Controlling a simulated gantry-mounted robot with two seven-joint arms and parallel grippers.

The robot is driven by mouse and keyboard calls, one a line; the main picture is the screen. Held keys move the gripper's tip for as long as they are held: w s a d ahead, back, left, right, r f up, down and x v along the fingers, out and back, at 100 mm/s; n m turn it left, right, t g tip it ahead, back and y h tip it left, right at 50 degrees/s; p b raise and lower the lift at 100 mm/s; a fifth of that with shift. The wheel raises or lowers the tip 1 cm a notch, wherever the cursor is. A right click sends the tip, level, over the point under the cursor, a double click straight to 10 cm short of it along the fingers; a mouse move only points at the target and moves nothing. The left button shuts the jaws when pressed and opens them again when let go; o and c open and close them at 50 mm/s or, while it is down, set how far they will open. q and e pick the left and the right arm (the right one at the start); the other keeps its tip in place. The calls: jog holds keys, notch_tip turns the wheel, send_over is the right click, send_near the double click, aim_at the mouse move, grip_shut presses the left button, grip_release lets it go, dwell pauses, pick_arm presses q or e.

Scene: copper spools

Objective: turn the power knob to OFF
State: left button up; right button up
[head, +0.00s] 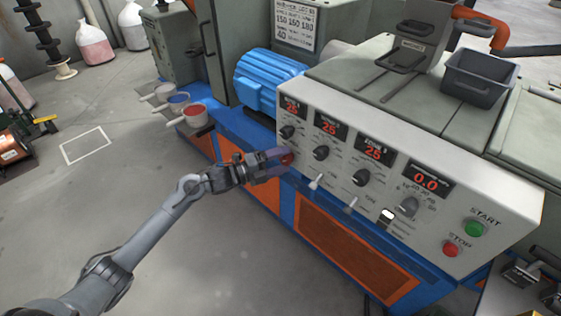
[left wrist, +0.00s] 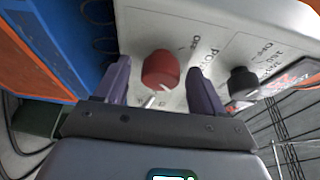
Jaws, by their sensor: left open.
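The red power knob (left wrist: 160,69) is on the white control panel (left wrist: 207,22), with an OFF label at its upper right in the left wrist view. A pale mark shows on the knob's lower right face; I cannot tell its exact setting. My left gripper (left wrist: 158,74) is open, with one purple finger on each side of the knob and gaps visible on both sides. In the head view, the left gripper (head: 279,160) is at the panel's left end and partly hides the knob (head: 287,159). My right gripper does not show.
A black knob (left wrist: 242,83) is close beside the right finger. The panel also carries several black knobs (head: 321,153), red displays (head: 375,152), a green START button (head: 474,229) and a red STOP button (head: 450,248). A blue motor (head: 266,80) stands behind.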

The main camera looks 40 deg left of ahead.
pick_arm(q)
jog(key=c, duration=1)
jog(key=shift+c, duration=0.2)
